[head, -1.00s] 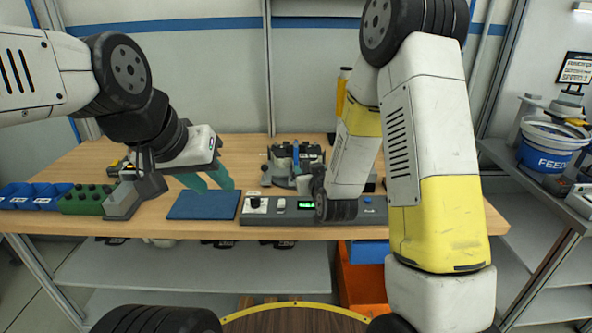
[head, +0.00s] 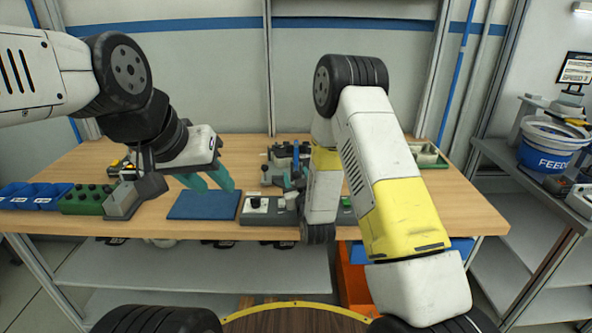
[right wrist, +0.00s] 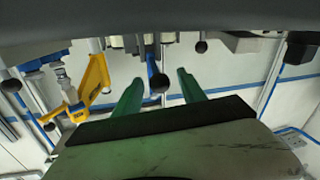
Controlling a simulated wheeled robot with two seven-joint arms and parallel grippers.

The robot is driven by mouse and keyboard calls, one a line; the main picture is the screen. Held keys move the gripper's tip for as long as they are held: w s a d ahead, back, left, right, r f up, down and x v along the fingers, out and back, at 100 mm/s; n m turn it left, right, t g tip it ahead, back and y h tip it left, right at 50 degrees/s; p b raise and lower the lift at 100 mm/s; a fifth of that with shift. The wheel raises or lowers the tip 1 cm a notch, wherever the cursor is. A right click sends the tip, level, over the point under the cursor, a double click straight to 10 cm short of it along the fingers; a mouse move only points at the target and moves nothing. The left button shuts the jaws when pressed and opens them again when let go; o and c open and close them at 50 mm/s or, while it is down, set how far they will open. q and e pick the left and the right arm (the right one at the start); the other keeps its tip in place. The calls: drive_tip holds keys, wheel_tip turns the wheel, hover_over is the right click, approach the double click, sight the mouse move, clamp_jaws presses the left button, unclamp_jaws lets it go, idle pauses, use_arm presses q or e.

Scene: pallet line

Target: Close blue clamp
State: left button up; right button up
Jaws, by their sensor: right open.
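The fixture (head: 275,165) stands at the back middle of the table, with the upright blue clamp lever (head: 295,152) on it. My right forearm and wrist hide part of the fixture in the head view. In the right wrist view the blue clamp lever (right wrist: 152,62) lies between the fingers of my right gripper (right wrist: 160,78), with a dark round knob near its end. The green fingers are apart on either side; no contact is visible. My left gripper (head: 212,182) has its teal fingers apart and empty, above the blue mat.
The blue mat (head: 203,206) lies left of the control box (head: 268,204) at the table's front. A yellow lever (right wrist: 97,78) shows left of my right fingers. A pale tray (head: 427,154) is at the back right.

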drive_tip(key=shift+w, duration=0.35)
clamp_jaws()
idle(1.2)
